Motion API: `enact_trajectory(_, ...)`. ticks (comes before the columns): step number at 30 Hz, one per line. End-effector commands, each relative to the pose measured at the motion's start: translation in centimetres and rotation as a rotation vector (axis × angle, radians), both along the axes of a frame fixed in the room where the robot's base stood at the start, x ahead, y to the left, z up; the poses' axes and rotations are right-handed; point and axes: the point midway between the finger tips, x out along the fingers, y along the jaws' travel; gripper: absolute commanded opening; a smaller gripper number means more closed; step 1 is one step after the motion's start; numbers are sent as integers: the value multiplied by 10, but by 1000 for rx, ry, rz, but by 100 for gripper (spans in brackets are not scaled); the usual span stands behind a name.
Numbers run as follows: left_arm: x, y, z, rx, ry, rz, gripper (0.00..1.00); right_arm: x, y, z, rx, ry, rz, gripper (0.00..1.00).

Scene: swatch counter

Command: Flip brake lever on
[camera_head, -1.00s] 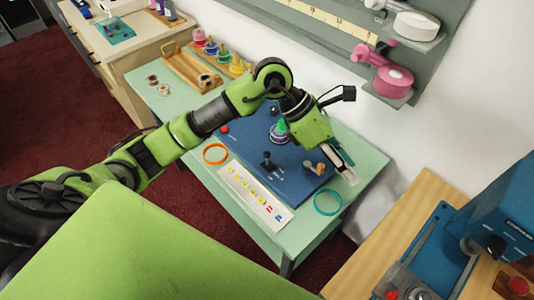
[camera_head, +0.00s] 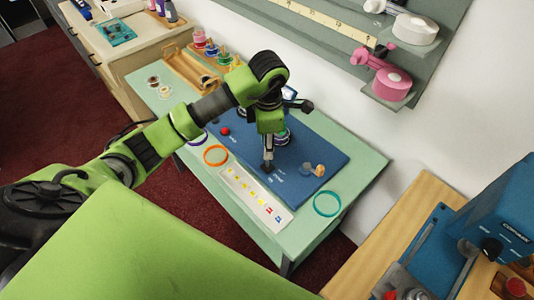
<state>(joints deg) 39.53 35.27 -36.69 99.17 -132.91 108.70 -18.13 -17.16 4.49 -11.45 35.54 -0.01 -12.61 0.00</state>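A blue panel (camera_head: 300,150) lies on the pale green table. A small black lever (camera_head: 268,167) stands on the panel's front part, with white markings beside it; I cannot read them or tell its setting. My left gripper (camera_head: 268,158) points straight down right over this lever, and its fingers overlap it. I cannot tell whether the fingers touch the lever or how far apart they are. A red knob (camera_head: 225,131) and a tan knob (camera_head: 320,170) are also on the panel. My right gripper is not in view.
A white strip with coloured marks (camera_head: 254,198) lies in front of the panel, between an orange ring (camera_head: 216,155) and a teal ring (camera_head: 327,203). A wooden tray (camera_head: 190,72) and several coloured spools stand at the back left. A pink tape dispenser (camera_head: 388,80) sits on the wall shelf.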

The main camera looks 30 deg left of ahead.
Motion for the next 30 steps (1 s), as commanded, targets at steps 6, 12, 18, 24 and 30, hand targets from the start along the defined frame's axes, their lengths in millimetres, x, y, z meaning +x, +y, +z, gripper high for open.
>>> enact_trajectory(6,1,1,-40,-1,4,0,32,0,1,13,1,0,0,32)
enact_trajectory(12,4,3,-60,-1,1,0,32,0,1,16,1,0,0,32)
enact_trajectory(18,4,3,-65,-1,-1,-2,32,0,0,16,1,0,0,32)
enact_trajectory(24,4,3,-65,-1,-1,-2,19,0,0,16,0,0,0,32)
enact_trajectory(30,4,3,-65,-1,-1,-1,0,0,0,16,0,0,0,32)
